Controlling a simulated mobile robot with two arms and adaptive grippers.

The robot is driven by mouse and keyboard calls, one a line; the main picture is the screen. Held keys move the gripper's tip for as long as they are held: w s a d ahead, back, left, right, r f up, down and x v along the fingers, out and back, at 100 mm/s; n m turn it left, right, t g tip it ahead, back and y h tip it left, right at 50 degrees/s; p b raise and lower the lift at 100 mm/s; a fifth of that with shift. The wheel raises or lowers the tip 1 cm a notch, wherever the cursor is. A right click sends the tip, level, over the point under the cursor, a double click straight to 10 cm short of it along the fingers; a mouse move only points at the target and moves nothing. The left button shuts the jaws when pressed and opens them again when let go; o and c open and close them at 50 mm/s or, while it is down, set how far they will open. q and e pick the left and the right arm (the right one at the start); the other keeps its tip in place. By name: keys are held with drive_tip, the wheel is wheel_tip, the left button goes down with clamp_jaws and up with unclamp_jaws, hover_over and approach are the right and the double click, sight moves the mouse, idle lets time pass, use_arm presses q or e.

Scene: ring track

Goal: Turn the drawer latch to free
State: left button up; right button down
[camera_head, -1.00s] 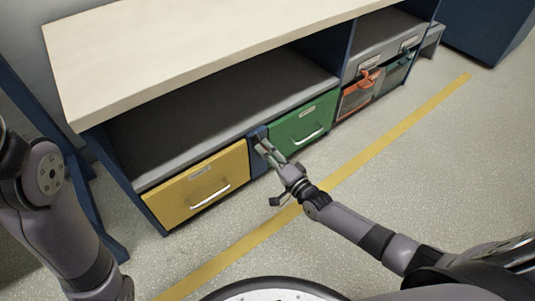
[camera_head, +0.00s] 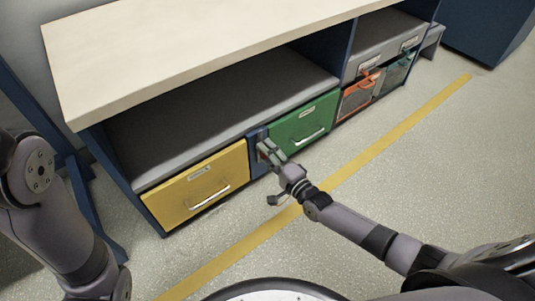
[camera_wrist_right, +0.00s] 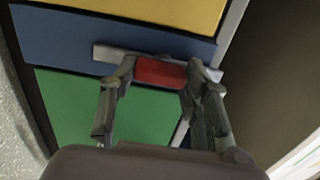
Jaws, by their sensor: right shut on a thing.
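The drawer latch (camera_wrist_right: 160,73) has a red grip. It sits by a grey bar (camera_wrist_right: 118,54) on the blue panel between the yellow drawer (camera_head: 203,188) and the green drawer (camera_head: 300,120). Both drawers look closed. My right gripper (camera_head: 265,150) is at this panel. In the right wrist view, its two fingers (camera_wrist_right: 165,75) are on either side of the red grip, shut on it. The fingers hide part of the latch and bar. My left arm shows at the left edge of the head view, but its gripper is out of view.
The drawers are under a bench with a pale top (camera_head: 190,50) and an open grey shelf (camera_head: 220,95). An orange-red bin (camera_head: 357,97) and a dark green bin (camera_head: 397,70) stand further right. A yellow line (camera_head: 400,128) crosses the clear floor in front.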

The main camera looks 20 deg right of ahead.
drive_tip(key=c, duration=0.9)
unclamp_jaws()
drive_tip(key=shift+s, duration=0.1)
drive_tip(key=v, duration=1.2)
